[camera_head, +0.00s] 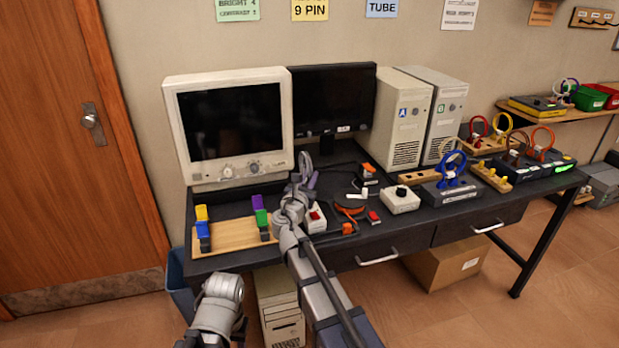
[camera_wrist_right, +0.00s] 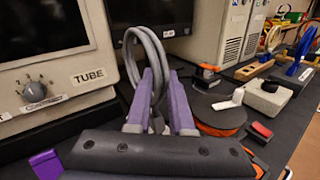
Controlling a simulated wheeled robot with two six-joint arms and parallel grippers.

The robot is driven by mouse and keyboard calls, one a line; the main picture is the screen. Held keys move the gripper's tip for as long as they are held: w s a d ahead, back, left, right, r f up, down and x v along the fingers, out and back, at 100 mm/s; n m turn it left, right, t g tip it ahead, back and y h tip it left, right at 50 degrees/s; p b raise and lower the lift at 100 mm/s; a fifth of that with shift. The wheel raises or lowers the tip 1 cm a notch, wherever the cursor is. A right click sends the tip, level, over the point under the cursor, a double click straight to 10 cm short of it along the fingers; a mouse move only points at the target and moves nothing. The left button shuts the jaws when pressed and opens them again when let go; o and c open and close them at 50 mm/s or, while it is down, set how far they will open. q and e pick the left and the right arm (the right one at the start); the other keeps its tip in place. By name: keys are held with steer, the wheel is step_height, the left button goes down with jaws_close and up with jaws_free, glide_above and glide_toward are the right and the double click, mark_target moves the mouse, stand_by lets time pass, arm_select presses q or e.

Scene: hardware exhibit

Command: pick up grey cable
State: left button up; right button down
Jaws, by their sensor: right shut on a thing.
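The grey cable (camera_head: 305,162) is a looped coil, seen in front of the black monitor in the head view. It also shows large in the right wrist view (camera_wrist_right: 130,48), upright between the purple fingers. My right gripper (camera_head: 307,182) is shut on the cable's lower part and holds the loop up over the desk. Its purple fingers also show in the right wrist view (camera_wrist_right: 161,88). The part of the cable between the fingers is partly hidden. My left arm shows only at the bottom of the head view, with its gripper out of sight.
A beige CRT monitor (camera_head: 230,120) stands close left of the right gripper, a black monitor (camera_head: 334,98) behind it. A wooden board (camera_head: 232,236) with colored blocks lies left. An orange cable coil (camera_head: 350,211) and white box (camera_head: 400,200) lie right. Towers (camera_head: 400,120) stand behind.

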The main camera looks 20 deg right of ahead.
step_height(320, 180, up, 8)
steer(key=p, duration=0.6)
steer(key=shift+f, duration=0.2)
steer(key=shift+f, duration=0.1)
